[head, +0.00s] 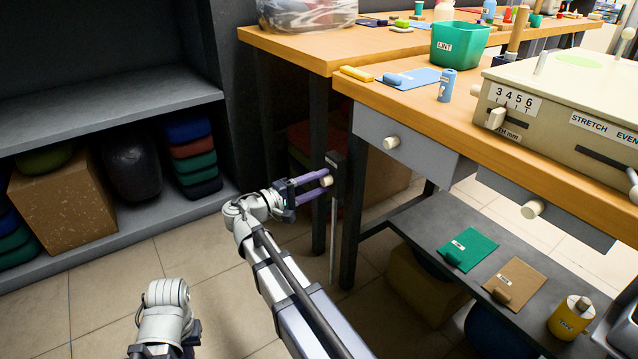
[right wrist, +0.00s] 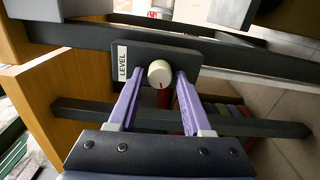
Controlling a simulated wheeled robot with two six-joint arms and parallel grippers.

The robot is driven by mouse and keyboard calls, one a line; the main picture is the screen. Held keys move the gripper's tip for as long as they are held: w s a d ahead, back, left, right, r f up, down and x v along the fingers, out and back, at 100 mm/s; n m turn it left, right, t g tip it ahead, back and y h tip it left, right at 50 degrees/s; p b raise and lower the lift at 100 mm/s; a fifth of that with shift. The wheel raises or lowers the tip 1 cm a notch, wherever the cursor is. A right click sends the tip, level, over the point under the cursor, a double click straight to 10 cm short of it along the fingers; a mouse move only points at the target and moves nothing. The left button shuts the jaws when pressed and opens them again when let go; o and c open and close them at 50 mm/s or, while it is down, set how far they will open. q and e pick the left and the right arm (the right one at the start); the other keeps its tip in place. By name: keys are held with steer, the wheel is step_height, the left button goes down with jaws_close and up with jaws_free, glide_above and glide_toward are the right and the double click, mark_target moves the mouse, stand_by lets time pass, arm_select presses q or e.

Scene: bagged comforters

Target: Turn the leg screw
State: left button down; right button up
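The leg screw is a cream round knob (head: 326,181) on a dark plate on the near table leg. In the right wrist view the knob (right wrist: 159,73) shows a red mark at its lower edge, beside a white LEVEL label (right wrist: 122,63). My right gripper (head: 318,185) is open at the knob. In the right wrist view its two purple fingers (right wrist: 159,77) stand one on each side of the knob, with a visible gap on both sides.
The workbench (head: 440,125) stands above right, with a drawer (head: 405,145) over the gripper. Its lower shelf (head: 420,225) holds a green and a brown packet and a yellow canister (head: 571,317). A grey shelf unit (head: 105,105) is at left. Tiled floor is free between.

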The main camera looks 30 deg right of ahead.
steer(key=shift+o, duration=1.1)
steer(key=a, duration=0.7)
steer(key=shift+s+a, duration=0.3)
steer(key=shift+a, duration=0.1)
